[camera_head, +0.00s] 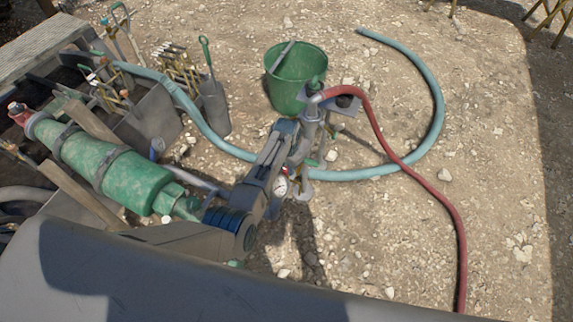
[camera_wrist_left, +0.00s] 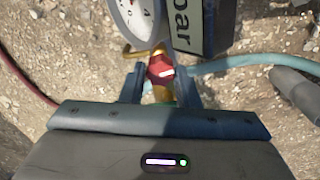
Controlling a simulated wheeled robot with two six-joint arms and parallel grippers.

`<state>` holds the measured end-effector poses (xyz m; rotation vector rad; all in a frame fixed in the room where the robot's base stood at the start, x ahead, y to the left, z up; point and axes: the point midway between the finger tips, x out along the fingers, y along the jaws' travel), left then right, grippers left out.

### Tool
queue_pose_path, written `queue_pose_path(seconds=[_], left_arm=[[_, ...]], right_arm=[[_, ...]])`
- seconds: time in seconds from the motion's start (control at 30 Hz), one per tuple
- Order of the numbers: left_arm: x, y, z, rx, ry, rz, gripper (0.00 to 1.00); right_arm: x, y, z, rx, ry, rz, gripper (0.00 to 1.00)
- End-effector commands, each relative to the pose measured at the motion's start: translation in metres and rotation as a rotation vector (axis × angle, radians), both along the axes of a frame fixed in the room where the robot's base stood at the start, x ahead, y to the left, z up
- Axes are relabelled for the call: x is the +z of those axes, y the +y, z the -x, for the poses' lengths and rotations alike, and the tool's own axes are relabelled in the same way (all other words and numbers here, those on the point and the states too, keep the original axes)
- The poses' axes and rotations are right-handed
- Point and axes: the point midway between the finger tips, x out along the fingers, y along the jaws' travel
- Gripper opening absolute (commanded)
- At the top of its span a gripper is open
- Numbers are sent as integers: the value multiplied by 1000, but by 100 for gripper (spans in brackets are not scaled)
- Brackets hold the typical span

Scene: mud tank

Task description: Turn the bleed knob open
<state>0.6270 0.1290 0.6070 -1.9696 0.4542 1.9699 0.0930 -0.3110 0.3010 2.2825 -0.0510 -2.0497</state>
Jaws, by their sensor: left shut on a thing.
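The bleed knob (camera_wrist_left: 160,69) is small and red and sits on a brass fitting just below a round white gauge (camera_wrist_left: 135,18) in the left wrist view. My left gripper (camera_wrist_left: 160,84) has its two fingers on either side of the knob and is shut on it. In the head view my left arm reaches in from the lower left to the standpipe, where the gauge (camera_head: 281,186) shows small. The arm largely hides the knob and the fingertips there. My right gripper is not in view.
A dark plate lettered "bar" (camera_wrist_left: 203,22) stands beside the gauge. A red hose (camera_head: 424,182) and a blue-green hose (camera_head: 436,105) curve over the gravel. A green bucket (camera_head: 287,97) stands behind the standpipe. A green cylinder (camera_head: 103,165) and tools crowd the left; gravel at right is open.

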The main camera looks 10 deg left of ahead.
Motion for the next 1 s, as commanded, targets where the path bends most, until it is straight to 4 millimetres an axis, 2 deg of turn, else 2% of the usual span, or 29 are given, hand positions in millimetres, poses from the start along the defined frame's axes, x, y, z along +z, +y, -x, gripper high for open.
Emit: queue_pose_path(seconds=[0.3,0.6,1.0], left_arm=[[3,1,0,291,1,0,6],[1,1,0,576,2,-1,6],[1,2,0,955,0,0,6]], right_arm=[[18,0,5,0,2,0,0],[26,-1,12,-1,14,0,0],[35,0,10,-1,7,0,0]])
